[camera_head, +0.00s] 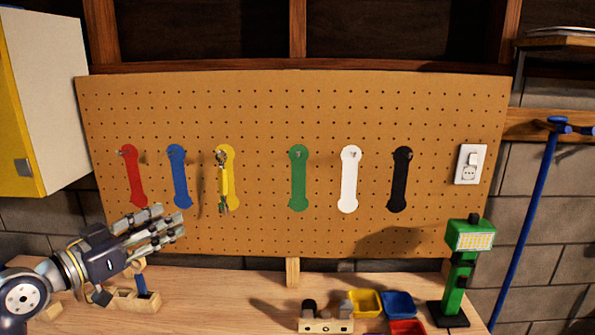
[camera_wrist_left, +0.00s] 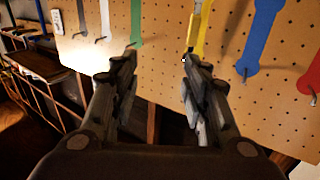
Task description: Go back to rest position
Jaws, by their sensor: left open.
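My left gripper (camera_head: 166,222) reaches in from the left, above the workbench and in front of the lower left of the pegboard (camera_head: 265,225). In the left wrist view its two fingers (camera_wrist_left: 160,62) are spread apart with nothing between them. A yellow wrench-shaped marker (camera_head: 230,165) is on the board to the right of the gripper, with a metal tool (camera_head: 222,184) hanging on it. In the left wrist view the yellow shape (camera_wrist_left: 201,27) shows beyond the fingertips; contact cannot be told there. My right gripper is not in view.
Red (camera_head: 133,175), blue (camera_head: 179,175), green (camera_head: 298,175), white (camera_head: 349,180) and black (camera_head: 399,180) markers line the board. The workbench (camera_head: 225,295) holds a wooden holder (camera_head: 135,300), small bins (camera_head: 366,302) and a green lamp (camera_head: 460,270). A white cabinet (camera_head: 48,95) is at left.

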